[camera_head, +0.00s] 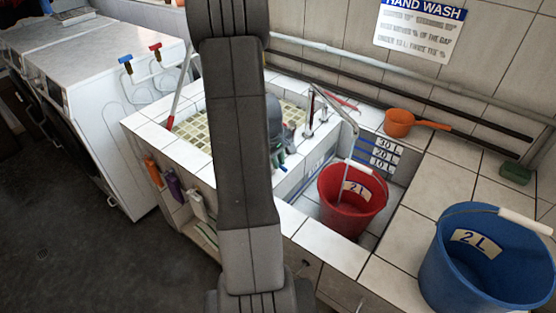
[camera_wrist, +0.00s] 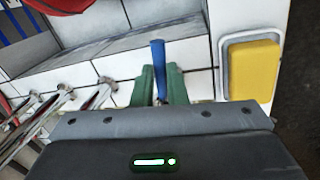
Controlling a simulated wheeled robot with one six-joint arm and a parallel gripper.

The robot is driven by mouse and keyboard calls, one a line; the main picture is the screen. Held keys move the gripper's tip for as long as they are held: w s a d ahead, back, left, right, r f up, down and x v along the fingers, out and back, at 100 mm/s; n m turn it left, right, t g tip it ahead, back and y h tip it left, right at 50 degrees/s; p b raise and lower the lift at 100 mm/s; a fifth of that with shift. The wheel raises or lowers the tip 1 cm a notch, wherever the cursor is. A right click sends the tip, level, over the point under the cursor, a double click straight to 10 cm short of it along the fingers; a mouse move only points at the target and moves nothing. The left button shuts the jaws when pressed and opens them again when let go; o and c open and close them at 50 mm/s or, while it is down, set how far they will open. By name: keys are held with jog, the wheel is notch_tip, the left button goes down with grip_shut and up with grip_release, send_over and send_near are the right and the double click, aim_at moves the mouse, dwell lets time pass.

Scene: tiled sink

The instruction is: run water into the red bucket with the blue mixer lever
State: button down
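The red bucket (camera_head: 340,215), marked 2 L, stands upright in the tiled recess right of the basin. The metal spout (camera_head: 338,108) reaches over it. A thin pale line runs from the spout's end toward the bucket; I cannot tell whether it is water. The bucket's water level is not clear. In the wrist view the blue mixer lever (camera_wrist: 158,58) sits between the two green fingers of my gripper (camera_wrist: 161,78), which are close against its sides. In the head view my gripper (camera_head: 280,163) is at the basin's right wall, partly hidden by my arm. The bucket's edge (camera_wrist: 62,4) shows top left.
A blue bucket (camera_head: 455,255) marked 2 L stands on the tiled ledge at right. An orange ladle (camera_head: 399,122) lies on the back ledge. Level marks (camera_head: 385,155) are on the wall behind the red bucket. A yellow sponge (camera_wrist: 252,70) is right of the lever.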

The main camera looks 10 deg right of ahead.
jog(key=shift+w+d+n, duration=0.15)
jog(key=shift+d+n, duration=0.1)
jog(key=shift+n, duration=0.35)
jog(key=shift+w+d+n, duration=0.15)
jog(key=shift+d+n, duration=0.05)
jog(key=shift+n, duration=0.4)
jog(key=c, duration=1.5)
grip_release()
jog(key=shift+o, duration=0.2)
notch_tip(320, 180, up, 14)
jog(key=s+a, duration=0.2)
jog(key=shift+f+b, duration=0.2)
jog(key=shift+b, duration=0.2)
jog(key=shift+f, duration=0.1)
